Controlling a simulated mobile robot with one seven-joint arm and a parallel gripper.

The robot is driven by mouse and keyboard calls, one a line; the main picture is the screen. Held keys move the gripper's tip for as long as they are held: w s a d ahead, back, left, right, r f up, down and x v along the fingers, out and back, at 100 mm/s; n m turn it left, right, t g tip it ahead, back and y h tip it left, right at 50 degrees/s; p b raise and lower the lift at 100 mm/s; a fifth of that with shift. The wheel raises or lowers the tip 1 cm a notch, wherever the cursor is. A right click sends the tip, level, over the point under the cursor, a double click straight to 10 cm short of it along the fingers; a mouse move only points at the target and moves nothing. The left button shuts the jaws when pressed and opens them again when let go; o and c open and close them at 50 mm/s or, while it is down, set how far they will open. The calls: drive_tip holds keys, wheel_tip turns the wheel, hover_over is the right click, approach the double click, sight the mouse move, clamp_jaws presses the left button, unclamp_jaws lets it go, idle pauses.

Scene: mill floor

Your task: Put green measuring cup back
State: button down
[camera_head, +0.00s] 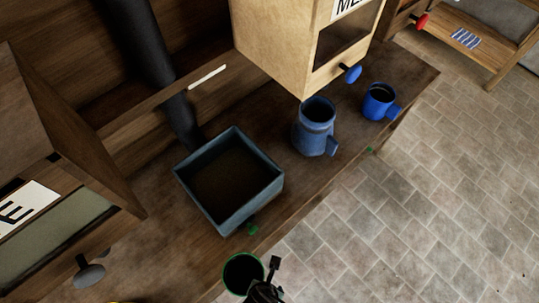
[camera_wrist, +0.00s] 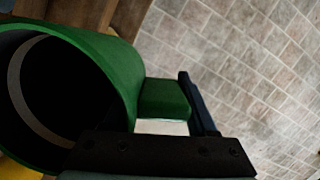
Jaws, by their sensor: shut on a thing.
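The green measuring cup (camera_head: 243,274) is at the bottom of the head view, by the front edge of the wooden bench, with its dark open mouth facing up. In the wrist view the cup (camera_wrist: 118,62) fills the left side, with its handle (camera_wrist: 163,98) pointing right. My gripper (camera_head: 265,285) is shut on the cup's handle; in the wrist view a dark finger of the gripper (camera_wrist: 180,105) lies along the handle's far end. The cup's underside is hidden, so I cannot tell whether it touches anything below.
A dark square bin (camera_head: 262,197) stands on the bench (camera_head: 290,195). A blue-grey jug (camera_head: 314,128) and a smaller blue cup (camera_head: 378,103) stand to its right, below a pale wooden hopper (camera_head: 280,45). A dark wooden hopper (camera_head: 40,110) is at left. The tiled floor (camera_head: 420,210) is clear.

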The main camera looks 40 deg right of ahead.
drive_tip(key=shift+w+a+b, duration=0.2)
drive_tip(key=shift+a+b, duration=0.05)
drive_tip(key=shift+b, duration=0.05)
drive_tip(key=w, duration=0.1)
drive_tip(key=w+a+b, duration=0.1)
drive_tip(key=w, duration=0.1)
drive_tip(key=shift+w+a+f+b, duration=0.15)
drive_tip(key=shift+w+f+b, duration=0.1)
drive_tip(key=shift+f+b, duration=0.1)
drive_tip(key=w+a+b, duration=0.1)
drive_tip(key=w+b, duration=0.1)
drive_tip(key=w, duration=0.1)
drive_tip(key=w+a+b, duration=0.2)
drive_tip(key=w+b, duration=0.1)
drive_tip(key=w, duration=0.1)
drive_tip(key=w+a+f+b, duration=0.1)
drive_tip(key=w+b, duration=0.1)
drive_tip(key=w, duration=0.1)
drive_tip(key=shift+w+a, duration=0.2)
drive_tip(key=shift+s+f+b, duration=0.1)
drive_tip(key=shift+f+b, duration=0.4)
drive_tip(key=shift+f, duration=0.2)
drive_tip(key=shift+c, duration=0.6)
unclamp_jaws()
